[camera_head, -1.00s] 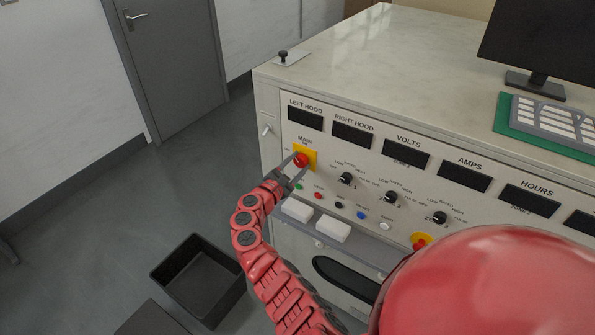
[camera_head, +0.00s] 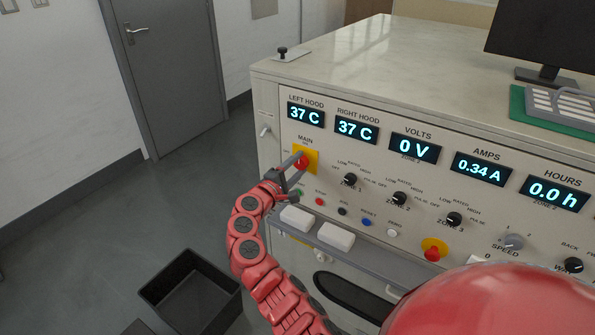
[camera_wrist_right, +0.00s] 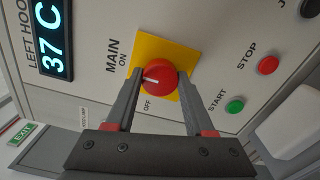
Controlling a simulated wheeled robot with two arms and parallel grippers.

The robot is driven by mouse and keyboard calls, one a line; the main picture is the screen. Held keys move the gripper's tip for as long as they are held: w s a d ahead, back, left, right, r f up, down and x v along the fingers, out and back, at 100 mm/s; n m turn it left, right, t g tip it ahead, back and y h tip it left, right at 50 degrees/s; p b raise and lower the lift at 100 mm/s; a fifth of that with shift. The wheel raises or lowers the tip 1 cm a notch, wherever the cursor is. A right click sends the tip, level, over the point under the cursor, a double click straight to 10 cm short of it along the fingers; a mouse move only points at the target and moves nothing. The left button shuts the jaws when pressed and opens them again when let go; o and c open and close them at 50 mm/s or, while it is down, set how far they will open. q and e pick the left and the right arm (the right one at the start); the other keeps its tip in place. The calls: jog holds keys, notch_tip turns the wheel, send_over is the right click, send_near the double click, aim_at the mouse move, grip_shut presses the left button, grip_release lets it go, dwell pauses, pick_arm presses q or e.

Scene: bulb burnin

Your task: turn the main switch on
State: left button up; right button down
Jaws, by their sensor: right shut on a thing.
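The main switch (camera_head: 301,161) is a red knob on a yellow plate at the left of the console panel, under the label MAIN. In the right wrist view the knob (camera_wrist_right: 160,80) sits between my fingertips, and its white mark points toward the ON label (camera_wrist_right: 123,59). The OFF label (camera_wrist_right: 147,103) is to one side of it. My right gripper (camera_head: 297,166) is shut on the knob, one finger on each side; it also shows in the wrist view (camera_wrist_right: 159,86). The panel displays (camera_head: 414,149) are lit, reading 37 C, 37 C, 0 V, 0.34 A and 0.0 h. My left gripper is not in view.
Green START (camera_wrist_right: 235,106) and red STOP (camera_wrist_right: 268,65) buttons are beside the switch. Zone knobs (camera_head: 399,198) and a red button on yellow (camera_head: 433,252) are farther right. White blocks (camera_head: 336,236) lie on a ledge below. A black bin (camera_head: 190,290) stands on the floor.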

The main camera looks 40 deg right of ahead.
dwell(0.5)
jog(key=shift+c, duration=1.3)
grip_release()
jog(key=shift+s, duration=0.1)
jog(key=b+v, duration=0.1)
jog(key=v, duration=1.6)
jog(key=shift+a, duration=0.15)
